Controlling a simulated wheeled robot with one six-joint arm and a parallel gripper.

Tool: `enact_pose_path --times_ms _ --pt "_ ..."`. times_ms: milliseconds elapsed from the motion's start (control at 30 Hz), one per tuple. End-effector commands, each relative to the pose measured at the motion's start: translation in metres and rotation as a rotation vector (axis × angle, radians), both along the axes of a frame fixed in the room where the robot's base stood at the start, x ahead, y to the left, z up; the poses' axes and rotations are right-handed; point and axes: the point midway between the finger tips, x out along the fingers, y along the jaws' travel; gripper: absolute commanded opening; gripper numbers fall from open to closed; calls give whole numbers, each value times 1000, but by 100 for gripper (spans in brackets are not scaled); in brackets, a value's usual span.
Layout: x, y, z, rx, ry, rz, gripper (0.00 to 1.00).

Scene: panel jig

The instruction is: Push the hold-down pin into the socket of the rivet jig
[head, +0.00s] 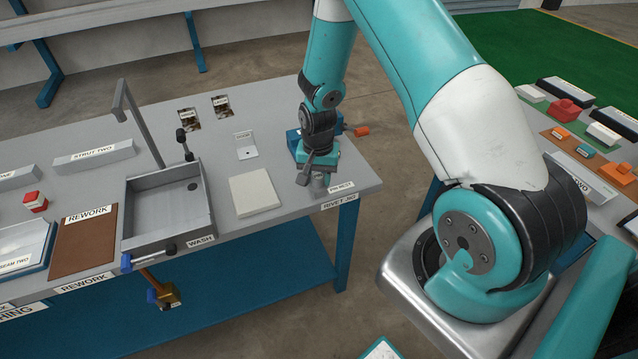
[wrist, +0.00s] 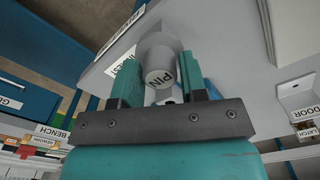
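My gripper (head: 312,178) points down at the table's front right corner. In the head view the pin (head: 319,184) is a small grey cylinder next to the PIN REST label. The rivet jig (head: 293,142) appears to be the blue block with an orange handle behind my gripper. My wrist hides most of it, and its socket is not visible.
A cream plate (head: 254,194) and a grey bracket (head: 245,145) lie left of my gripper. The grey wash tray (head: 168,208) has raised walls and a tall post. The table's right edge is close by. A second table (head: 590,150) with several parts stands at right.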

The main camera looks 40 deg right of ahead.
Motion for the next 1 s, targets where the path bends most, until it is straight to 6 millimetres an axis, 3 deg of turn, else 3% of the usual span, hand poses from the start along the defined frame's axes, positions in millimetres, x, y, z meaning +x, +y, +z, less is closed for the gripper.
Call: enact_pose_path --times_ms 33,133,1000 --pt "0 0 0 0 0 0 28" --pt "0 0 0 0 0 0 5" --pt "0 0 11 0 0 0 5"
